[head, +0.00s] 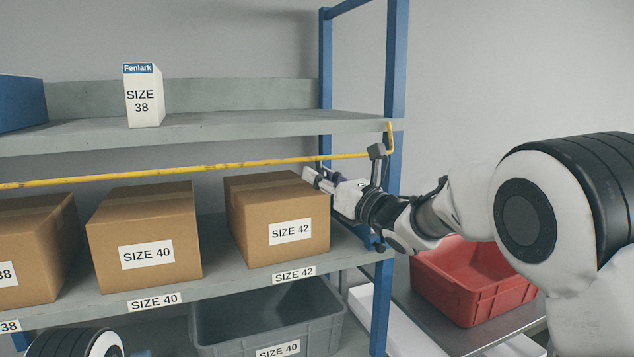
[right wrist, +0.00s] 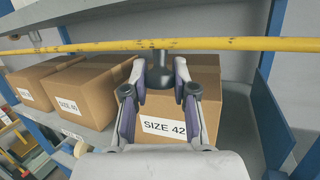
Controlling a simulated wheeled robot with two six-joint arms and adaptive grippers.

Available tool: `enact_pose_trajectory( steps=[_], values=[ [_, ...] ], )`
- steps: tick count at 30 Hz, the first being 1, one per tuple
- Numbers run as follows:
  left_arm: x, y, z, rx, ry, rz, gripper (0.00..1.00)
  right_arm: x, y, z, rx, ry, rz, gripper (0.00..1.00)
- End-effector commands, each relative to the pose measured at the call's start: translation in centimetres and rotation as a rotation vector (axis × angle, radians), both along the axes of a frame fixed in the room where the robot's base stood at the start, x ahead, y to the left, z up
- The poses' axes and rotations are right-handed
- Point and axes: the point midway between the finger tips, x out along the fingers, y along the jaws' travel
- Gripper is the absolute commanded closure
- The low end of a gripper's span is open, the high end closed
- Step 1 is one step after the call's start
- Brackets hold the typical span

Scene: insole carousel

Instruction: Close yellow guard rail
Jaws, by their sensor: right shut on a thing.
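The yellow guard rail (head: 200,168) runs across the front of the middle shelf, above the boxes, to the blue post at the right, where its end bends upward. In the right wrist view the rail (right wrist: 90,47) crosses the whole picture, with a dark handle (right wrist: 160,66) hanging from it. My right gripper (head: 318,178) is at the rail's right part, just below it. In the right wrist view its fingers (right wrist: 160,78) are shut on the dark handle. My left gripper is not in view.
Cardboard boxes marked SIZE 40 (head: 145,225) and SIZE 42 (head: 280,215) stand on the middle shelf, the latter close behind my right gripper. The blue post (head: 394,80) is beside my right forearm. A grey bin (head: 265,315) sits below, a red bin (head: 455,285) at right.

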Motion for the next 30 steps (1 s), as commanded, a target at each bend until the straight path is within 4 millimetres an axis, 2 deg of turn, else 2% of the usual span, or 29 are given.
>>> enact_pose_trajectory(
  steps=[5, 15, 21, 30],
  values=[
    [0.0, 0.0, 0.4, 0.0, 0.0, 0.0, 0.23, -1.2, -0.4, 0.8, -0.043, 0.124, -0.001, 1.0],
    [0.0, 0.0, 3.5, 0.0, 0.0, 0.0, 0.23, -3.0, -1.0, 2.1, -0.112, 0.339, -0.001, 1.0],
    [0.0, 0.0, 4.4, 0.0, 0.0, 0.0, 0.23, -3.5, -1.1, 2.3, -0.131, 0.404, 0.0, 1.0],
    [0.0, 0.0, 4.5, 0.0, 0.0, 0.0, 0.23, -3.7, -1.2, 2.2, -0.138, 0.425, 0.0, 1.0]
  ],
)
